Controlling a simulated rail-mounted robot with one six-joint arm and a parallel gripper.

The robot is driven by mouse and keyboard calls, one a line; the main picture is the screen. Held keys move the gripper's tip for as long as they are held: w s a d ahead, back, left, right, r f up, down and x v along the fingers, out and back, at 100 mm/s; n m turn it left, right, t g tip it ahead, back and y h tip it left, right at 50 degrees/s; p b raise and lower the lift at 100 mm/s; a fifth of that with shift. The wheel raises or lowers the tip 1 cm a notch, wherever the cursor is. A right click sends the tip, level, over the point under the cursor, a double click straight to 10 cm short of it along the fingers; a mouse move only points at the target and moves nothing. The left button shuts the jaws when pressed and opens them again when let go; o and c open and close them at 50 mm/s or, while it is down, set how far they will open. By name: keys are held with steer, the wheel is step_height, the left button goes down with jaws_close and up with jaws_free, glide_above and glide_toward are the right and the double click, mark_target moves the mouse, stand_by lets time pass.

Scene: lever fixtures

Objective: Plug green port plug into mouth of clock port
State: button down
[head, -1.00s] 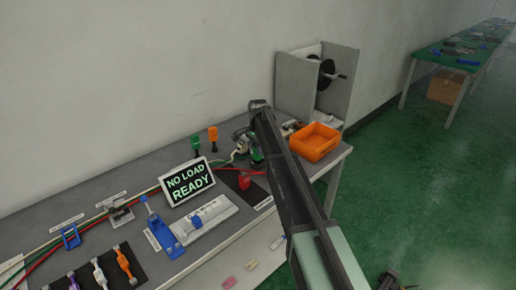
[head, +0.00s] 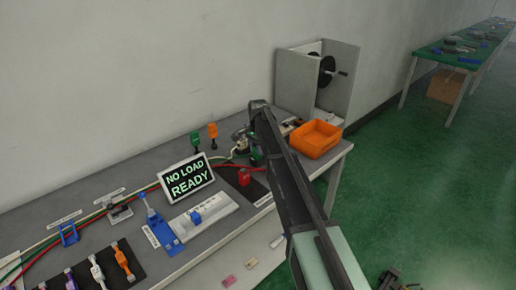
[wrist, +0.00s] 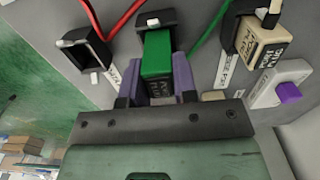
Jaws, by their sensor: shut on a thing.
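The green port plug (wrist: 158,52) is between the purple fingers of my gripper (wrist: 159,70) in the wrist view, shut on it. Its far end meets a dark port housing (wrist: 155,18) with a pale tab. I cannot tell how far the plug sits in that mouth. A second dark port (wrist: 86,52), open and empty, is to its left. A beige plug (wrist: 264,42) sits at another dark housing on the right. The labels are too small to tell which is the clock port. In the head view my arm mostly hides the gripper and plug.
Red and green cables run past the ports. A white block with a purple part (wrist: 288,92) lies at right. In the head view a red object (head: 244,177), the display (head: 186,177) and an orange bin (head: 315,139) stand near my arm.

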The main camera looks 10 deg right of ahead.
steer(key=shift+f+b, duration=1.05)
steer(key=shift+f, duration=0.05)
steer(key=c, duration=0.8)
jaws_free()
step_height(320, 180, up, 11)
steer(key=p, duration=1.1)
steer(key=shift+r, duration=0.1)
